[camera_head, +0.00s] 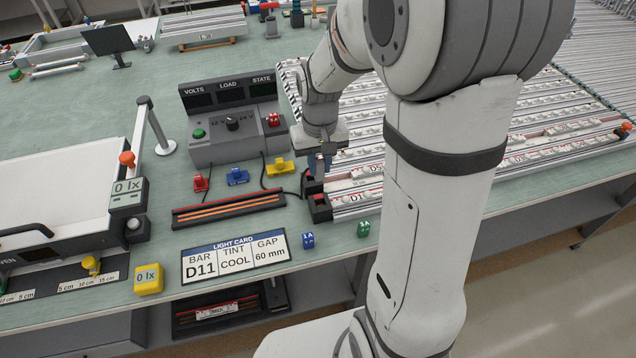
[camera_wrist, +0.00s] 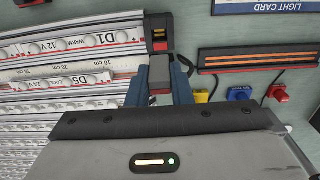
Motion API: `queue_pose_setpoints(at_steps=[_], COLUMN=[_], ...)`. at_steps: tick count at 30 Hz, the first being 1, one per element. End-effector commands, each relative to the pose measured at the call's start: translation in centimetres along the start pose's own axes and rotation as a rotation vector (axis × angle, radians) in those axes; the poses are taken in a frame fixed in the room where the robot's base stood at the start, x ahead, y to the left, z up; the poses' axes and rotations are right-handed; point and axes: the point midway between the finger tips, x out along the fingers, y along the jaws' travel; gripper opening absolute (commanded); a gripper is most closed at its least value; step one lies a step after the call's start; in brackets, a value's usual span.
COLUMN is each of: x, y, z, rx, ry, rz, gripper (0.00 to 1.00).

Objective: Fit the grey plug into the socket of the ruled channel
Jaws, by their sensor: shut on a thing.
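My gripper (camera_head: 318,164) has blue fingers and points down at the near-left end of the light bars. In the wrist view my gripper (camera_wrist: 160,72) is shut on the dark grey plug (camera_wrist: 159,68), which has a reddish part lower down between the fingers. The plug is at the channel's right end in this view. The fingers and plug hide the socket there, so I cannot tell whether the plug touches it.
A dark end block (camera_wrist: 158,32) caps bar D1. A console (camera_head: 232,130) stands left, with red (camera_head: 201,183), blue (camera_head: 237,177) and yellow (camera_head: 279,167) plugs before it. An orange-striped dark bar (camera_head: 228,208) and the light card (camera_head: 235,256) lie nearby.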

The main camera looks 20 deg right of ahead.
Motion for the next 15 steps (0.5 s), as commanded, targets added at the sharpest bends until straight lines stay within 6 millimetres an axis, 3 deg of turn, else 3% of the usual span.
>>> queue_pose_setpoints(at_steps=[7, 11, 15], x=[-0.1, 0.3, 2.7], y=[0.0, 0.0, -0.1], z=[-5.0, -6.2, -6.3], rx=[0.0, -0.001, -0.001], ry=[0.002, -0.002, -0.005], rz=[0.0, 0.0, 0.0], gripper=[0.0, 0.0, 0.0])
